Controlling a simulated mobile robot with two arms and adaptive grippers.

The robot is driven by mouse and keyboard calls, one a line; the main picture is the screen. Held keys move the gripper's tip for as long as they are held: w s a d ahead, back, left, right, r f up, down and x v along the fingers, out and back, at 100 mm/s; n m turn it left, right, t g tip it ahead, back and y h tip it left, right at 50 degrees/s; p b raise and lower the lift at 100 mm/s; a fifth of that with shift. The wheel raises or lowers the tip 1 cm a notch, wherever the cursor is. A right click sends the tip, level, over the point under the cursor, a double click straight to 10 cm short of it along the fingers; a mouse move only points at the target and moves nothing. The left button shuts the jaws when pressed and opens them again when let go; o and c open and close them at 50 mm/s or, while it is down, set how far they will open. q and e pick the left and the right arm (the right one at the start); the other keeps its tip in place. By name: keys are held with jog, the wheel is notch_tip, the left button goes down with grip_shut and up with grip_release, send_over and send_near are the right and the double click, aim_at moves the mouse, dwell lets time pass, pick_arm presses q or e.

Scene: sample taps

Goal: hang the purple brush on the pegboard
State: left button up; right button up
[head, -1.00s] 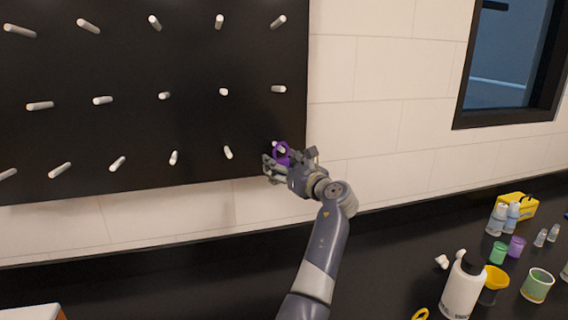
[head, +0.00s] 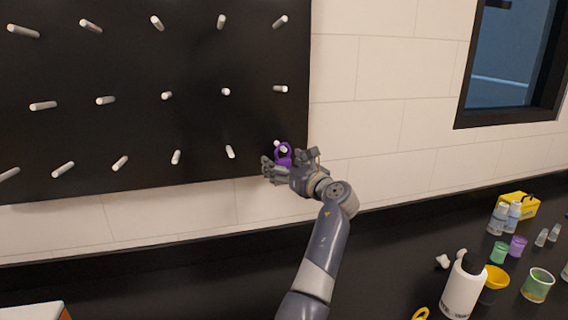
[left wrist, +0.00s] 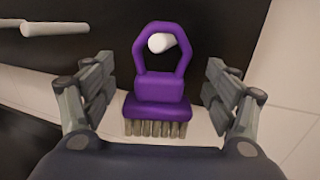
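The purple brush (left wrist: 160,88) has a ring-shaped handle at the top and bristles at the bottom. In the left wrist view a white peg (left wrist: 162,43) shows through its ring. In the head view the brush (head: 284,159) is at the lower right peg (head: 280,147) of the black pegboard (head: 195,125). My left gripper (head: 284,164) is around the brush; in the left wrist view its fingers (left wrist: 160,95) stand apart on both sides, with gaps to the brush. The brush looks upright. My right gripper is not in view.
Other pegs on the board are bare, including a neighbouring peg (left wrist: 55,29).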

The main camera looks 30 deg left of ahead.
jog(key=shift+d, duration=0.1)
pick_arm(q)
jog(key=shift+d, duration=0.1)
jog(key=v, duration=1.2)
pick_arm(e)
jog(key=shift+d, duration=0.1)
